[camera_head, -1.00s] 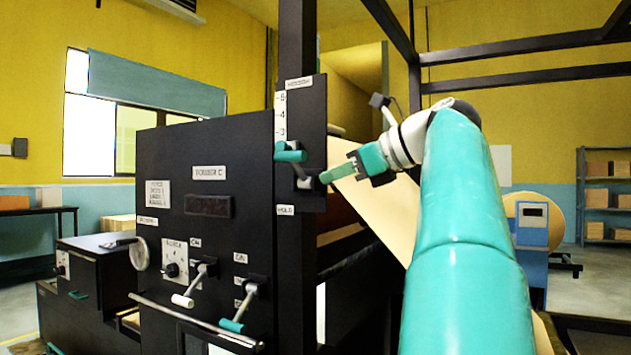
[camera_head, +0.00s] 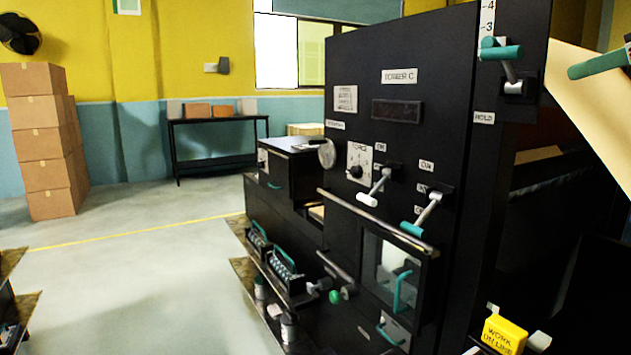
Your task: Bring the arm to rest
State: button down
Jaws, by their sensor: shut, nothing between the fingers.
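My gripper (camera_head: 574,71) shows only in part at the right edge of the head view. Its teal fingers are together with nothing between them, pointing left toward the black machine (camera_head: 455,130). The rest of my arm is out of the picture. Left of the fingertips, with a visible gap, is the machine's teal-handled lever (camera_head: 500,51) beside the number scale, above the HOLD label. The fingers do not appear to touch the lever. A tan paper sheet (camera_head: 590,100) slopes behind and below the gripper.
Lower on the machine are a white-handled lever (camera_head: 368,200), a teal-handled lever (camera_head: 412,229) and a long rail (camera_head: 375,222). A yellow WORK ON LINE box (camera_head: 503,335) is at lower right. Stacked cartons (camera_head: 45,140) stand at far left; the floor (camera_head: 150,245) between is mostly clear.

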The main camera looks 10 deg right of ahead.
jog(key=w+a+f+n+g, duration=0.1)
jog(key=a+f+n+g, duration=0.2)
jog(key=a+f+n, duration=0.7)
jog(key=w+a+f+n+g, duration=0.2)
jog(key=a+f+n, duration=0.2)
jog(key=a+f, duration=0.7)
jog(key=s+a+f+n+g+h, duration=0.1)
jog(key=s+a+f+n, duration=0.1)
jog(key=f+n, duration=0.3)
jog(key=s+a+f+n+g+h, duration=0.1)
jog(key=s+a+f+n, duration=0.2)
jog(key=f, duration=1)
jog(key=s+a+f+n+g+h, duration=0.1)
jog(key=s+a+f+n+h, duration=0.1)
jog(key=s+f+n, duration=0.3)
notch_tip(320, 180, down, 4)
jog(key=a+n, duration=0.1)
jog(key=n, duration=0.2)
jog(key=shift+a+f, duration=0.15)
jog(key=shift+a, duration=0.1)
jog(key=shift+s+d, duration=0.1)
jog(key=shift+d, duration=0.1)
